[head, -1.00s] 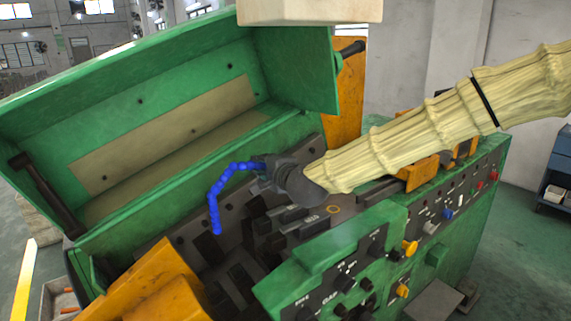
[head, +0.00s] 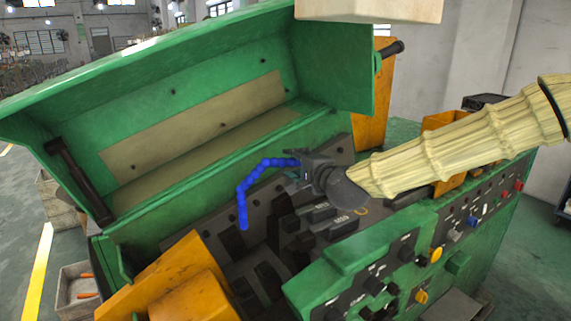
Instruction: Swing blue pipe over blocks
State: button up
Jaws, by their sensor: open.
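The blue segmented pipe (head: 249,183) is inside the open green machine. It runs left from beside my gripper, then bends down, with its free end hanging at the lower left. My gripper (head: 300,166) is at the pipe's upper right end, with its dark jaws open close to it. I cannot tell whether they touch the pipe. My arm in its pale cover comes in from the right. The dark blocks (head: 318,214) sit in the machine bed, below my gripper and right of the pipe's free end.
The raised green lid (head: 200,110) stands behind the pipe. Orange guards (head: 165,277) are at the front left. The green control panel (head: 385,275) with knobs is at the front right. A pale box-shaped part (head: 370,10) hangs at the top.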

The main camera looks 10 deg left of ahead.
jog(key=v, duration=0.4)
jog(key=shift+w+d, duration=0.25)
jog(key=shift+s+d+r, duration=0.15)
jog(key=shift+s+d, duration=0.05)
jog(key=shift+s, duration=0.75)
jog(key=shift+s+d+r, duration=0.15)
jog(key=shift+s+d, duration=0.05)
jog(key=shift+s, duration=0.75)
jog(key=shift+s+d+r, duration=0.1)
jog(key=shift+s+d, duration=0.05)
jog(key=shift+s, duration=0.8)
